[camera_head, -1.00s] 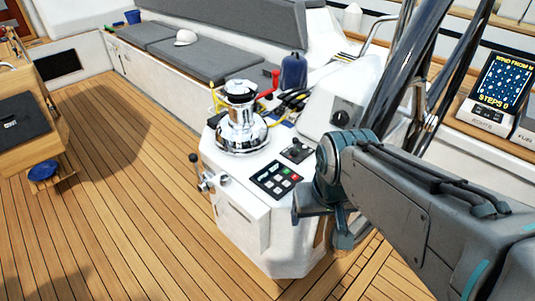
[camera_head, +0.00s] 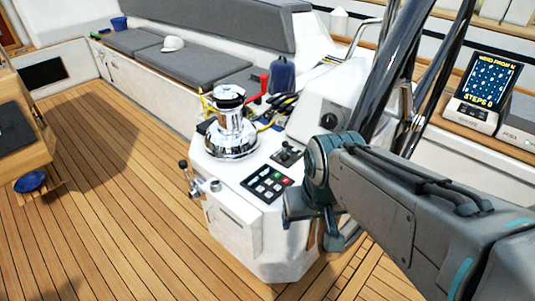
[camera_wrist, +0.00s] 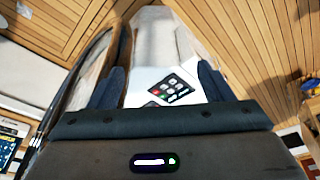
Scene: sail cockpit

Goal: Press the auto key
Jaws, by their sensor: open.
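The key panel (camera_head: 267,184) is a small dark keypad on the white pedestal top, with several pale keys, one red and one green. Its labels are too small to read, so I cannot tell which is the auto key. It also shows in the wrist view (camera_wrist: 174,89), between my fingers. My gripper (camera_wrist: 163,80) is open and empty, its two dark fingers spread on either side of the panel. In the head view my gripper (camera_head: 312,222) is right of the panel and apart from it, partly hidden by my arm.
A chrome winch (camera_head: 231,125) stands behind the panel on the white pedestal (camera_head: 270,240). A lever (camera_head: 188,178) sticks out at its left side. A small joystick (camera_head: 287,154) and a raised box with a dark knob (camera_head: 329,120) are close by. Wooden deck lies free at left.

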